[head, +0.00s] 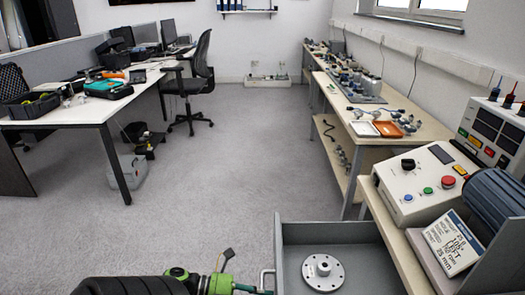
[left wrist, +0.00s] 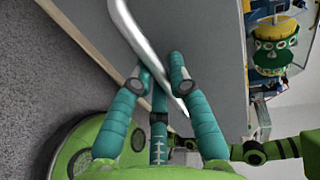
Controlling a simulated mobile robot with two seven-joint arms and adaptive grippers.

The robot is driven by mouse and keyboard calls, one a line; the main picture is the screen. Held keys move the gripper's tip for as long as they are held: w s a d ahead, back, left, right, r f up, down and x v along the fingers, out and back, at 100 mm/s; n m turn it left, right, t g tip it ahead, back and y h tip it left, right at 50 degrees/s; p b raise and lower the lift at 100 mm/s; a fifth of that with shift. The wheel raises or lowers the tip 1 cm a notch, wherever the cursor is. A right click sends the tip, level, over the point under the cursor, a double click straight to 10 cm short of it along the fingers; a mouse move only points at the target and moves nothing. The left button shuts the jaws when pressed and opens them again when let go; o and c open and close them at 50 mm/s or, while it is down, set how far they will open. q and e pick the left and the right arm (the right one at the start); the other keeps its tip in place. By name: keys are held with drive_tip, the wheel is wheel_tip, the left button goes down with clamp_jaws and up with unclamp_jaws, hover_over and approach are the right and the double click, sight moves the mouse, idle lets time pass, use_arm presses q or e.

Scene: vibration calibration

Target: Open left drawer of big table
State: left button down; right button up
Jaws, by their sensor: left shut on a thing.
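The grey drawer (head: 287,247) of the big table stands pulled out at the lower right in the head view. A round metal flange (head: 323,272) lies in it. Its metal handle (head: 264,276) is on the drawer's left-hand face, and it also shows as a bright curved bar in the left wrist view (left wrist: 126,24). My left gripper (head: 256,291) is at the handle, only partly in the head view. In the left wrist view its teal fingers (left wrist: 160,78) are closed around the bar. My right gripper is in neither view.
A long bench (head: 345,105) runs behind. The grey floor (head: 215,160) left of the drawer is clear. A white desk (head: 75,115) and office chair (head: 195,80) stand further left.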

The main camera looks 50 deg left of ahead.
use_arm(q)
drive_tip(key=c, duration=1.1)
unclamp_jaws()
drive_tip(key=shift+c, duration=0.2)
drive_tip(key=v, duration=1.2)
drive_tip(key=shift+f, duration=0.1)
